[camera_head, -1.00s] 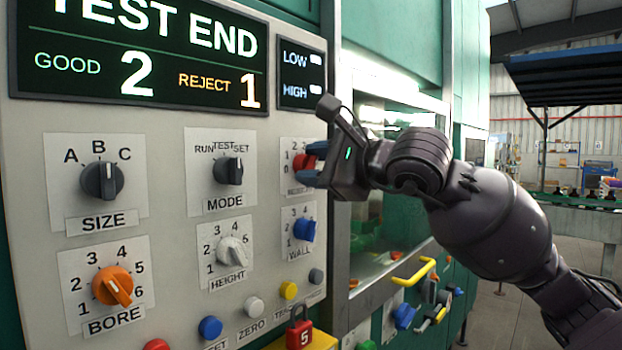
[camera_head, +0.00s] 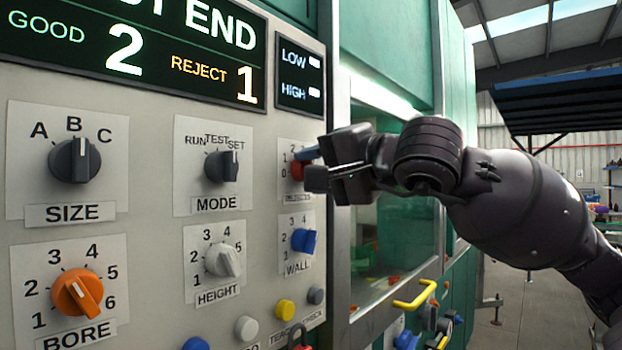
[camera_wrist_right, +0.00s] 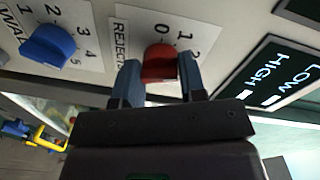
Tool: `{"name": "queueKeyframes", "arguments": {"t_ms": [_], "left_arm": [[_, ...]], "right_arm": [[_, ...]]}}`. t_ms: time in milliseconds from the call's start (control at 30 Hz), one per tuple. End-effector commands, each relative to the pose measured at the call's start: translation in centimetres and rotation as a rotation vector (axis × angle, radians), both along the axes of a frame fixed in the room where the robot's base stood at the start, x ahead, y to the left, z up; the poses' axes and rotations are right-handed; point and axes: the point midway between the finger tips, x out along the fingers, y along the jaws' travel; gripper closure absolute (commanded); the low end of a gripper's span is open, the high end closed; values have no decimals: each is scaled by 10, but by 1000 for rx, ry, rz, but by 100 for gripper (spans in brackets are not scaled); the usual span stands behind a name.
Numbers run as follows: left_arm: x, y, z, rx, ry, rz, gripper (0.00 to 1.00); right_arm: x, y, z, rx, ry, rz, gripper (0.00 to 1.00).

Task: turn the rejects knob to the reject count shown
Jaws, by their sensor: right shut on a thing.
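The red rejects knob (camera_head: 299,170) sits on the panel's right side, on a plate with numbers. In the right wrist view the knob (camera_wrist_right: 160,64) is between the two blue-grey fingers of my right gripper (camera_wrist_right: 160,80), which is shut on it. In the head view my right gripper (camera_head: 308,167) reaches in from the right and partly covers the plate. The numbers 0, 1 and 2 show beside the knob; its exact pointing is hard to tell. The display (camera_head: 180,65) reads TEST END, GOOD 2, REJECT 1. My left gripper is not in view.
The LOW/HIGH display (camera_head: 300,76) is above. A glass window and a yellow handle (camera_head: 415,294) are to the right.

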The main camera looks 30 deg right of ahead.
Motion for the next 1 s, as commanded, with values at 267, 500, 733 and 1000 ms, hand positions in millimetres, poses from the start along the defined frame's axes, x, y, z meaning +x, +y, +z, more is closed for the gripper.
{"name": "queueKeyframes", "arguments": {"t_ms": [267,500,733,1000], "left_arm": [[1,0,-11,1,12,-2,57],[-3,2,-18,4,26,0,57],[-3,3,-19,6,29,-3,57],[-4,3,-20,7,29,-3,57]], "right_arm": [[1,0,0,-247,-89,-2,86],[0,0,0,-432,-154,-1,86],[0,0,0,-557,-198,-1,86],[-1,1,1,-628,-224,-1,86]]}}
